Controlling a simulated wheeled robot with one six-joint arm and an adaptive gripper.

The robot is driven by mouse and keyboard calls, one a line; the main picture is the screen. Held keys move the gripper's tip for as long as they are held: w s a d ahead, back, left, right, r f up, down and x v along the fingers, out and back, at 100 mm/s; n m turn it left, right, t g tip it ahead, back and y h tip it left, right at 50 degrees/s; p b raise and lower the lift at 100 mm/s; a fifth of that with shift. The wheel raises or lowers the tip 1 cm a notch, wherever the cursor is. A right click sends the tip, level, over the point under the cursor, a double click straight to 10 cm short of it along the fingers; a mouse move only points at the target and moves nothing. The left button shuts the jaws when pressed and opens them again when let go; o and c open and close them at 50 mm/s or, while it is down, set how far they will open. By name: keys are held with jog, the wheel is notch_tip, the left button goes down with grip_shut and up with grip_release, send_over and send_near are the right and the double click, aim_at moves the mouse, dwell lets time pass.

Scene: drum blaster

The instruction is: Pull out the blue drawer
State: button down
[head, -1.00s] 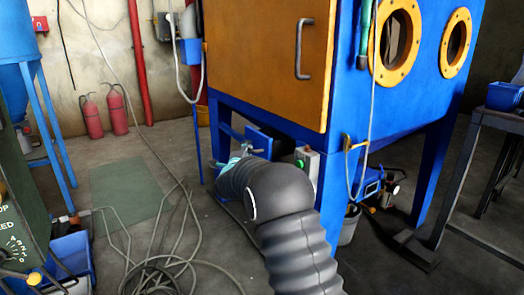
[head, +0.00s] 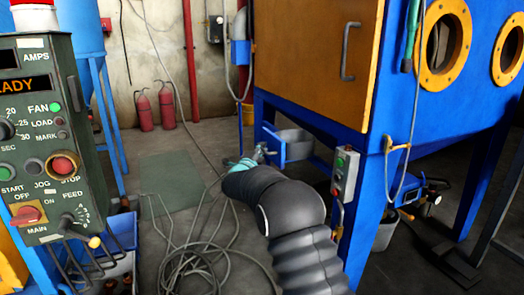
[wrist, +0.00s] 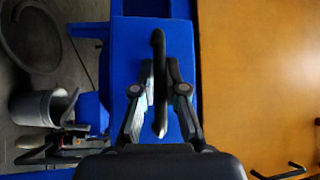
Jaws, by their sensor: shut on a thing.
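The blue drawer (head: 270,148) is under the cabinet in the head view. It stands out from the cabinet, and its grey inner wall (head: 297,136) shows. In the wrist view the flat blue drawer front (wrist: 128,55) fills the middle. Its dark bar handle (wrist: 158,105) runs up and down the picture. My gripper (wrist: 160,76) is shut on the handle, one finger on each side of it. In the head view my gripper (head: 248,161) is at the drawer front, partly hidden by my arm.
The orange cabinet door (head: 315,60) is above the drawer. A control box (head: 345,172) hangs on the blue leg to the right. A green control panel (head: 42,140) stands close at the left. Hoses and cables (head: 205,255) lie on the floor between.

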jog(key=c, duration=1.2)
grip_release()
jog(key=v, duration=1.2)
jog(key=shift+f, duration=0.1)
